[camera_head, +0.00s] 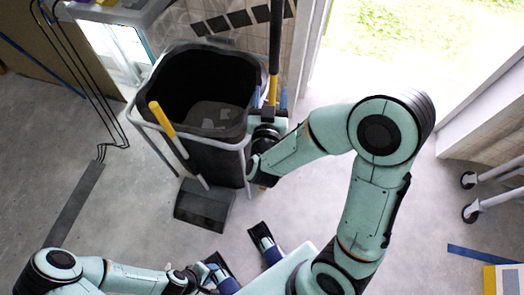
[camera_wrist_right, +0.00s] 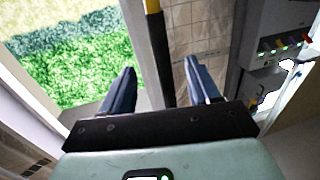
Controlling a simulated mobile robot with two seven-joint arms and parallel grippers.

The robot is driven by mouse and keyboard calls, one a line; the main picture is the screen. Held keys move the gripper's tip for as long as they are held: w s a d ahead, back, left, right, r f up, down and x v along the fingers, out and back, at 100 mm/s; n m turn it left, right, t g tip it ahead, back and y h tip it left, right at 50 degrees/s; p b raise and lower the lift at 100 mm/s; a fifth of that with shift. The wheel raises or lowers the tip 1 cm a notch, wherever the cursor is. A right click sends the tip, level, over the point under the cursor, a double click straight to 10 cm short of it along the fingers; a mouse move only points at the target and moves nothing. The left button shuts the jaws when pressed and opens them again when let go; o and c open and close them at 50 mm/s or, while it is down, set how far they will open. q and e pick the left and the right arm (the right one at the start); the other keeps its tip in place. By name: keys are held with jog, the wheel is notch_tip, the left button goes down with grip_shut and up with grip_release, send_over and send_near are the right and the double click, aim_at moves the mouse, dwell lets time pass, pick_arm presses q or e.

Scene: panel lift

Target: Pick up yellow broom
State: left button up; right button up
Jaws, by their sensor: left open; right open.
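The broom (camera_head: 276,42) stands upright at the right side of the black bin, its long handle dark above with a yellow section lower down. Its lower part is mostly hidden behind my right wrist. In the right wrist view the black and yellow handle (camera_wrist_right: 157,45) runs between the fingers of my right gripper (camera_wrist_right: 160,85), with a gap on each side. My right gripper (camera_head: 270,103) is open around the handle at the bin's right edge. My left gripper (camera_head: 241,257) is open and empty, low over the floor near my base.
The black bin (camera_head: 190,90) has a pale frame. A yellow-handled dustpan (camera_head: 203,206) leans at its front. Dark cables (camera_head: 85,75) hang at the left. A wheeled cart (camera_head: 490,195) stands at the right, and an open doorway (camera_head: 400,40) shows grass.

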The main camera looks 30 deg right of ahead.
aim_at(274, 62)
jog(key=x, duration=0.9)
jog(key=r+x, duration=0.1)
jog(key=x, duration=0.3)
jog(key=shift+d, duration=0.2)
grip_shut()
